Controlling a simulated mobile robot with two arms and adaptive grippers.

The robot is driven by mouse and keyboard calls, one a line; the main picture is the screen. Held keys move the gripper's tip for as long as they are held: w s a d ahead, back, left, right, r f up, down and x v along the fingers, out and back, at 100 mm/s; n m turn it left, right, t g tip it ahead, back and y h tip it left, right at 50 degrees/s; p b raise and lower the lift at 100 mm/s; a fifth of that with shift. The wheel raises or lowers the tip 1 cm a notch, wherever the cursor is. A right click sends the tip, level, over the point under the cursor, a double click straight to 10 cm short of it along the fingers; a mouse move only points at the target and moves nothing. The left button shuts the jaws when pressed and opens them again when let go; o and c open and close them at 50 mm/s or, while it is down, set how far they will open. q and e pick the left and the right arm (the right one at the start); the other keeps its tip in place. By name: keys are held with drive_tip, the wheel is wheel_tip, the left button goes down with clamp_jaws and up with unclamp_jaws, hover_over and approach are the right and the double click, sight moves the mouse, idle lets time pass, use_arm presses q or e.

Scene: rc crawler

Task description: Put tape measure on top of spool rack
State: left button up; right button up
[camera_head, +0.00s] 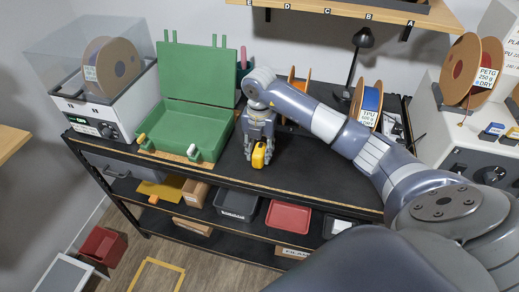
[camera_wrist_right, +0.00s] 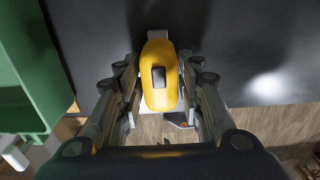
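The yellow tape measure (camera_head: 259,155) is at the fingertips of my right gripper (camera_head: 259,143), above the front part of the black bench top. In the right wrist view the tape measure (camera_wrist_right: 158,85) sits between the two fingers of my right gripper (camera_wrist_right: 158,75), which are close against its sides. Whether it touches the bench is not clear. Toward the back of the bench stand an orange-edged spool (camera_head: 298,84) and a spool labelled TPU (camera_head: 368,104). My right arm hides much of the area between them, and I cannot make out the rack clearly. My left gripper is not in view.
An open green case (camera_head: 187,128) lies left of my right gripper. A dryer box (camera_head: 100,100) with a spool stands at the far left. A black lamp (camera_head: 362,40) stands behind my arm. A PETG spool (camera_head: 470,70) sits on a machine at right. The bench's front edge is close.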

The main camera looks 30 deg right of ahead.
sight(259, 148)
drive_tip(key=shift+o, duration=0.6)
drive_tip(key=shift+r, duration=0.45)
wheel_tip(259, 148, up, 7)
drive_tip(key=b, duration=0.2)
drive_tip(key=shift+b, duration=0.35)
wheel_tip(259, 148, up, 3)
drive_tip(key=shift+f, duration=0.1)
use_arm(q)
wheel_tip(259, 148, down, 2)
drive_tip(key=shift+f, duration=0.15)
use_arm(e)
drive_tip(key=shift+r, duration=0.85)
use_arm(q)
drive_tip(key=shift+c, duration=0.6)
